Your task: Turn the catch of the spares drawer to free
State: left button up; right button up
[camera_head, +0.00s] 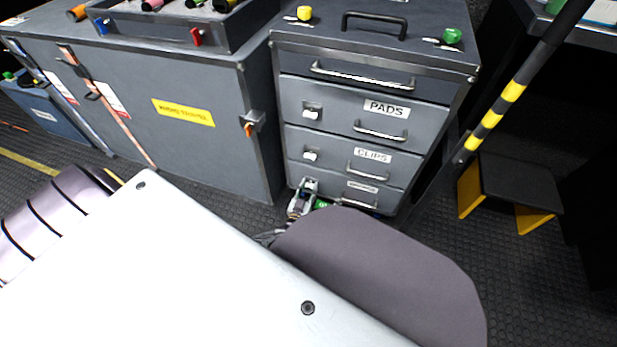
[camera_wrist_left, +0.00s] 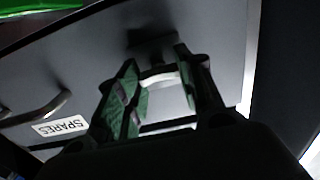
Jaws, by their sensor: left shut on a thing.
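The spares drawer (camera_head: 335,190) is the lowest drawer of the grey drawer unit, and its front lies flush. In the left wrist view its label (camera_wrist_left: 60,126) reads SPARES, upside down, beside the drawer's handle (camera_wrist_left: 37,111). My left gripper (camera_head: 303,192) is at the left end of this drawer front. In the left wrist view the left gripper (camera_wrist_left: 158,92) has its green-padded fingers on either side of the pale catch (camera_wrist_left: 158,79) and is shut on it. The fingers hide part of the catch, so its exact angle is unclear. My right gripper is out of view.
Above are the CLIPS drawer (camera_head: 340,153) and PADS drawer (camera_head: 340,108), each with a white catch at left. A grey cabinet (camera_head: 180,145) stands left of the unit. A striped pole (camera_head: 490,119) and black-and-yellow step (camera_head: 515,182) are at right. My own body covers the foreground.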

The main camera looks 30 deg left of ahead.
pick_arm(q)
jog(key=c, duration=0.3)
jog(key=shift+c, duration=0.2)
jog(key=shift+n, duration=0.5)
jog(key=shift+s+a+f+n, duration=0.1)
jog(key=shift+n, duration=3.7)
jog(key=shift+a+f+n, duration=0.1)
jog(key=shift+n, duration=4)
jog(key=o, duration=1)
